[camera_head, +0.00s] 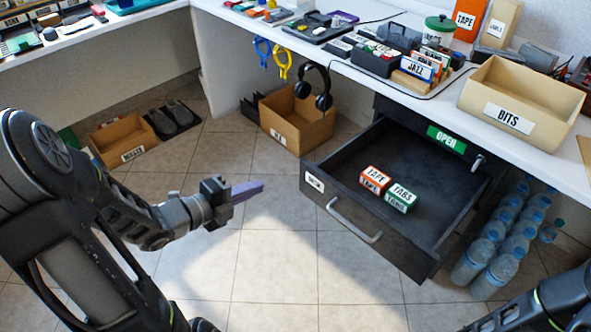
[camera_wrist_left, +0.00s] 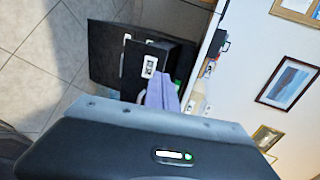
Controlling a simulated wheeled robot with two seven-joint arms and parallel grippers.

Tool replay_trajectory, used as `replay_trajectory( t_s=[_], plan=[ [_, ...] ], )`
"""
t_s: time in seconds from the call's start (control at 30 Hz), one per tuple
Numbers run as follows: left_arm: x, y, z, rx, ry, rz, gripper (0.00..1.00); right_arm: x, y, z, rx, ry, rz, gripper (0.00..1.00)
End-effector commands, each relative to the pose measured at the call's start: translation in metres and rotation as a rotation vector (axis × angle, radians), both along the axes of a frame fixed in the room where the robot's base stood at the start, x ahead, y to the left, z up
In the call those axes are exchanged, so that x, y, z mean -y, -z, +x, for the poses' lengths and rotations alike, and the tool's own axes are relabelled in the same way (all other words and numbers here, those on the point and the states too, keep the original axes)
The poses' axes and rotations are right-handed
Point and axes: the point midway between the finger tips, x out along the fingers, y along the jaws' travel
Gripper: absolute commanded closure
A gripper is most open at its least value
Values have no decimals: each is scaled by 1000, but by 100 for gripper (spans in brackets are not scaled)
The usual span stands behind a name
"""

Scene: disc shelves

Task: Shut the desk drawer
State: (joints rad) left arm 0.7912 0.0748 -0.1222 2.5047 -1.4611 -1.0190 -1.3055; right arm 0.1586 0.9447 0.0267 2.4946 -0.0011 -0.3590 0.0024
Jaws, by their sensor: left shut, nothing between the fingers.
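The desk drawer (camera_head: 340,225) is dark grey and stands pulled well out from under the desk. Its front has a silver bar handle (camera_head: 355,222) and a small white label. Inside lie an orange TAPE box (camera_head: 375,178) and a green TABS box (camera_head: 401,196), side by side. A green OPEN sign (camera_head: 446,140) is on the desk front above the drawer. My left gripper (camera_head: 250,190) has its purple fingers shut and empty, left of the drawer front and apart from it. In the left wrist view the fingers (camera_wrist_left: 162,92) show against the dark drawer. My right gripper is out of view.
Several water bottles (camera_head: 497,262) stand on the floor right of the drawer. A BITS bin (camera_head: 522,95) is on the desktop (camera_head: 420,98). The tiled floor before the drawer is clear.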

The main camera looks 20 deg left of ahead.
Motion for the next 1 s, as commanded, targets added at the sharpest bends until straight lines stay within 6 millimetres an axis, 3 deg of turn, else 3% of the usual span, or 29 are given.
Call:
replay_trajectory(
  t_s=[0.27,0.47,1.0],
  plan=[
    [0,1,2,0,-1,2,100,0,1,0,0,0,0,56],
    [6,7,15,-1,2,2,100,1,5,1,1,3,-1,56],
    [41,32,103,0,0,2,100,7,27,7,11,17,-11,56]
  ],
)
